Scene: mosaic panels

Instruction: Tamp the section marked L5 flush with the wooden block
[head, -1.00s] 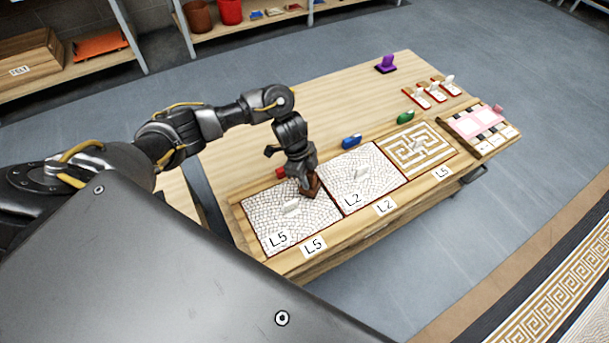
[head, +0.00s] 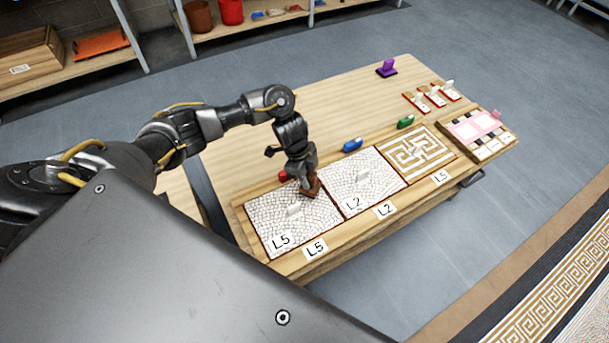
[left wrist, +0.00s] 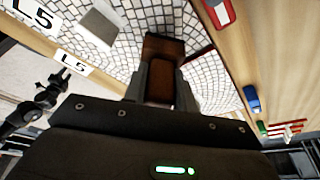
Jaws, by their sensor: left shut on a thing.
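My left gripper (head: 309,182) is shut on the brown wooden block (head: 313,190), at the panel's back right part near the L2 border. The left wrist view shows the block (left wrist: 160,85) between the fingers, over the mosaic (left wrist: 125,40). I cannot tell whether the block touches the mosaic; its underside is hidden. A small dark arm (left wrist: 40,105), apparently my right one, shows in the wrist view.
The L2 panel (head: 375,190) adjoins on the right, then a golden maze-pattern panel (head: 437,150). Red (head: 284,176), blue (head: 352,145) and green (head: 405,122) pieces stand along the tray's back edge. The bench behind (head: 320,110) is mostly clear.

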